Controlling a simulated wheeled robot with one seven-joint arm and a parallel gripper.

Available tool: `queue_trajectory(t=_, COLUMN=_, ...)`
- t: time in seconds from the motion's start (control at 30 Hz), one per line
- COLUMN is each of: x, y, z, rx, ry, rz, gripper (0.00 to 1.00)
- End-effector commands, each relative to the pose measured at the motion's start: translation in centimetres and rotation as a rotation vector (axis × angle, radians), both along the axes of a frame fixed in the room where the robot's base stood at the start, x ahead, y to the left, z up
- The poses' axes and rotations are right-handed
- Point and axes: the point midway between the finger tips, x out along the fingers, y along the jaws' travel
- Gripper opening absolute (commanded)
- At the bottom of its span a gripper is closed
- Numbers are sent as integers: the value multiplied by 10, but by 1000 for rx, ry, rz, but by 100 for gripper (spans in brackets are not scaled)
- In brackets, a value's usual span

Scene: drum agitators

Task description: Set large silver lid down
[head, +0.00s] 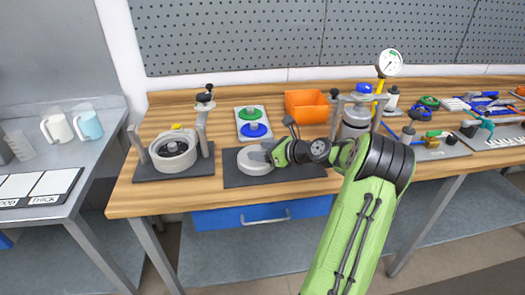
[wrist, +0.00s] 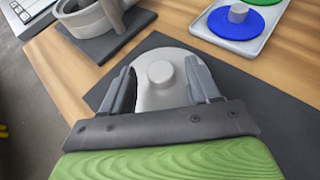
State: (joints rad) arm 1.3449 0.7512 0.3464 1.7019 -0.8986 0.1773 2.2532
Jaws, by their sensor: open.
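The large silver lid (head: 254,161) lies on a dark mat (head: 300,173) on the wooden workbench. In the wrist view the lid (wrist: 178,94) shows as a pale disc with a round central knob (wrist: 160,73). My gripper (wrist: 160,88) is open, with one finger on each side of the lid's near part and the knob between and just past the fingertips. I cannot tell whether the fingers touch the lid. In the head view my gripper (head: 270,152) is at the lid's right side and partly hides it.
A grey pot on a stand (head: 174,152) is left of the mat. A tray with green and blue lids (head: 253,123) lies behind. An orange bin (head: 306,106), a metal vessel (head: 355,120) and a pressure gauge (head: 390,63) stand further right. Bare wood separates the two mats.

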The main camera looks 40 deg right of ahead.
Motion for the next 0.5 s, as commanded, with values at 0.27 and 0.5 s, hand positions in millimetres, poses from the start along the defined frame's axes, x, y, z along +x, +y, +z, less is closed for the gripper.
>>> queue_trajectory(t=0.27, x=-48, y=-11, z=25, rx=-1, ry=1, rz=-6, gripper=61)
queue_trajectory(t=0.5, x=-98, y=-19, z=45, rx=0, ry=0, rz=-4, gripper=61)
